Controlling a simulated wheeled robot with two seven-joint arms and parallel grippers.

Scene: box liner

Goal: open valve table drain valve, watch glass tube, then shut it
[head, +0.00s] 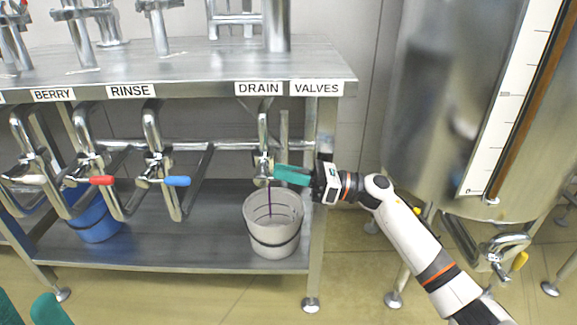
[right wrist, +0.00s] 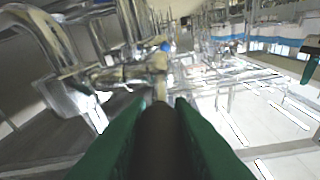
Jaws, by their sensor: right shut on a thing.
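The drain valve (head: 262,167) hangs on a pipe under the DRAIN label (head: 258,88). My right gripper (head: 290,175) is shut on the drain valve's handle, seen as a dark bar (right wrist: 158,140) between the green fingers in the right wrist view. A thin purple stream (head: 269,203) falls below the valve into a pale bucket (head: 272,243). The glass tube (head: 527,105), brown inside, runs beside a white scale on the steel tank at right; its top is out of view. My left gripper (head: 28,311) shows only as parted green fingertips at the bottom left.
The steel valve table (head: 200,68) also carries valves with white, red (head: 101,180) and blue (head: 177,181) handles. A blue bucket (head: 95,220) stands on its lower shelf. The steel tank (head: 430,110) has a yellow-handled valve (head: 520,261). Floor in front is clear.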

